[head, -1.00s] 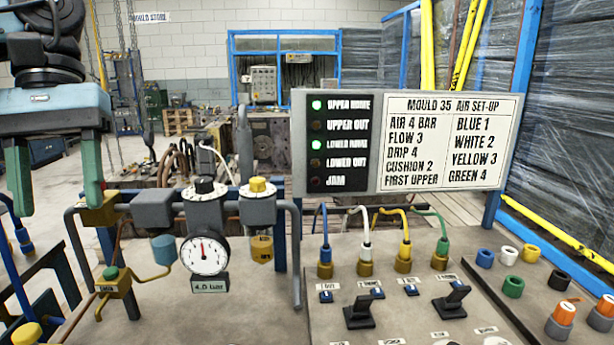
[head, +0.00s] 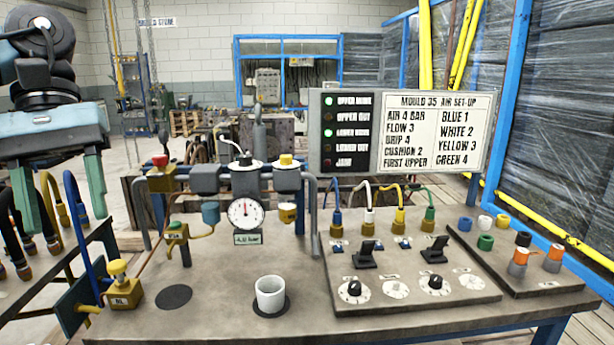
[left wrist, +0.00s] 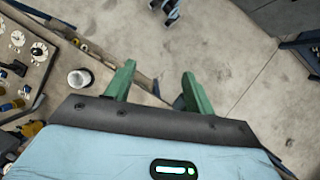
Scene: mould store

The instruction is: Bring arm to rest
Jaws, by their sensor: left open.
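My left gripper (head: 63,207) hangs at the left of the head view, with its two green fingers pointing down and apart. It is open, and nothing shows between the fingers. In the left wrist view the open fingers (left wrist: 155,88) reach past the edge of the bench, over bare floor. The bench (head: 215,320) stands to the right of the gripper in the head view. My right gripper does not show in the head view.
A white cup (head: 270,294) stands on a dark disc on the bench. The gauge (head: 245,212), the yellow-knobbed valve (head: 119,285) and the switch panel (head: 400,270) are on the bench. Hoses (head: 75,205) stand close to the left gripper. A sign board (head: 405,132) rises behind.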

